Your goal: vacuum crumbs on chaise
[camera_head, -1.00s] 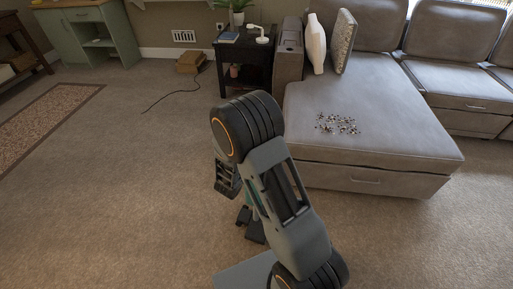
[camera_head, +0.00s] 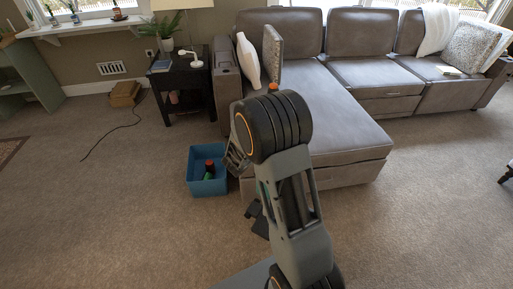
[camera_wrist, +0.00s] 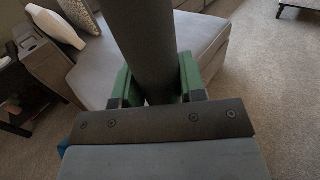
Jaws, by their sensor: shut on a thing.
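The grey leather chaise (camera_head: 345,130) is right of my arm in the head view and fills the upper middle of the wrist view (camera_wrist: 205,35). My gripper (camera_wrist: 158,88) has green fingertips shut on a dark cylindrical thing (camera_wrist: 147,40), which looks like a vacuum body. It extends up over the chaise in the wrist view; its far end is out of frame. In the head view my arm mostly hides the gripper and the held thing. No crumbs show now; my arm covers part of the chaise seat. A small orange thing (camera_head: 273,87) shows just above my arm.
A box with a cord (camera_head: 124,95) lies by the wall.

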